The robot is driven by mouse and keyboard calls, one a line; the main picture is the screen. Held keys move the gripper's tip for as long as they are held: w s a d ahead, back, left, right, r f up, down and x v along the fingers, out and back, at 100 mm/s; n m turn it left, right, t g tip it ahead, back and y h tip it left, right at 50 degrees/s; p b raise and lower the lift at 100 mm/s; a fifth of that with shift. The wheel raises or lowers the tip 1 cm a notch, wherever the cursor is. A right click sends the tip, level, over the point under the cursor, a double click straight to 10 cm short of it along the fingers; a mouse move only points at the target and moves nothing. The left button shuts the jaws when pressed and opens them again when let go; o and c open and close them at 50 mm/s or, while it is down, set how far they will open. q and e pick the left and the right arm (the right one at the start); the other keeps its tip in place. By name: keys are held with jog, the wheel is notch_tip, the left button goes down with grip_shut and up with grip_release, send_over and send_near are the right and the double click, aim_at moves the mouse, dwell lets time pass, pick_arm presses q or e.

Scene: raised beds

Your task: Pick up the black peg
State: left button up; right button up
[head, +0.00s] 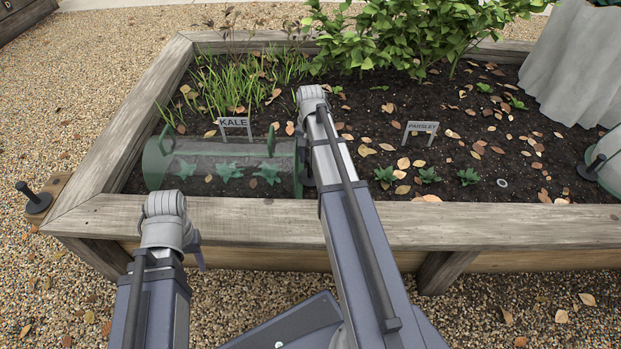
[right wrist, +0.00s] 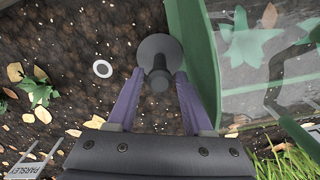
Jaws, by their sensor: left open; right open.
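A black peg (right wrist: 156,52) with a round disc-like end and a narrower shaft shows in the right wrist view, beside the green rim of a clear cloche (right wrist: 197,62). My right gripper (right wrist: 160,75) is open, with a purple finger on each side of the peg's shaft. I cannot tell whether either finger touches it. In the head view my right arm hides this peg, at the right end of the cloche (head: 215,168). My left gripper (head: 198,256) is open and empty in front of the bed, pointing down, partly behind its own wrist.
Wooden planks (head: 240,215) edge the raised bed. A KALE sign (head: 235,124) stands behind the cloche, a PARSLEY sign (head: 421,128) to the right. Another black peg (head: 37,200) stands on a wooden block at far left. A pale ring (right wrist: 103,68) lies on the soil.

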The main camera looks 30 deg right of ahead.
jog(key=shift+f+b, duration=0.4)
jog(key=shift+f, duration=0.45)
jog(key=shift+r, duration=0.1)
jog(key=shift+c, duration=0.4)
grip_shut()
